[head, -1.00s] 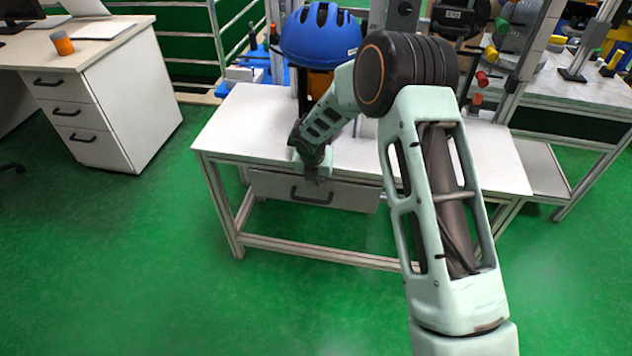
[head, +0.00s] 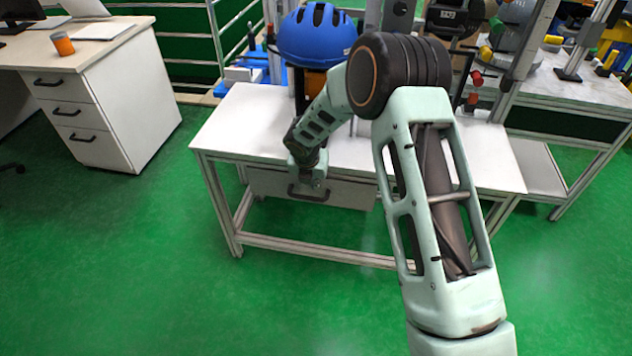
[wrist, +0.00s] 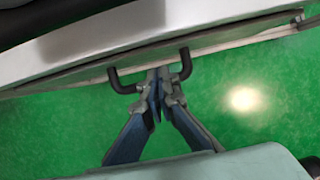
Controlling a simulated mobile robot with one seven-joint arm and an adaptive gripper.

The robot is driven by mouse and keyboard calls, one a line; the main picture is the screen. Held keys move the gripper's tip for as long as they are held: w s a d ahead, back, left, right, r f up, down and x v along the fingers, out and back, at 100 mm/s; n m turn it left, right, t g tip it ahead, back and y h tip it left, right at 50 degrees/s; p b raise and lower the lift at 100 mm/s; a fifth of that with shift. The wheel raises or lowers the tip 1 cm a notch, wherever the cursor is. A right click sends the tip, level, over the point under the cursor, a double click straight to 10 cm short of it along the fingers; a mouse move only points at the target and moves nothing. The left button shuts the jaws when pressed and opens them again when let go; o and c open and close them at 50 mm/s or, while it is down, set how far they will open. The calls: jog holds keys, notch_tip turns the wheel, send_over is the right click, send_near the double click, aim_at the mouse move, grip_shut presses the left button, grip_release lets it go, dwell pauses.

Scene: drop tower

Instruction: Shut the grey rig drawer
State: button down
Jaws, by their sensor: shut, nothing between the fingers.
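The grey drawer (head: 350,194) sits under the white tabletop of the rig table, with a black bow handle (head: 312,196) on its front. From these views I cannot tell how far it stands out. My gripper (wrist: 160,78) is shut and empty, its blue-grey fingers together. In the wrist view the fingertips overlap the middle of the handle (wrist: 128,86), between its two ends; I cannot tell whether they touch it. In the head view my wrist hides the gripper's tips and part of the drawer front.
A blue helmet (head: 318,35) on a stand is on the white table (head: 240,120), behind my arm. A white drawer cabinet (head: 130,110) stands to the left and another bench (head: 590,95) to the right. Green floor (head: 150,270) in front is clear.

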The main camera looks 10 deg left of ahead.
jog(key=s+p+v, duration=0.1)
jog(key=p+v, duration=0.1)
jog(key=v, duration=0.8)
jog(key=shift+s, duration=0.4)
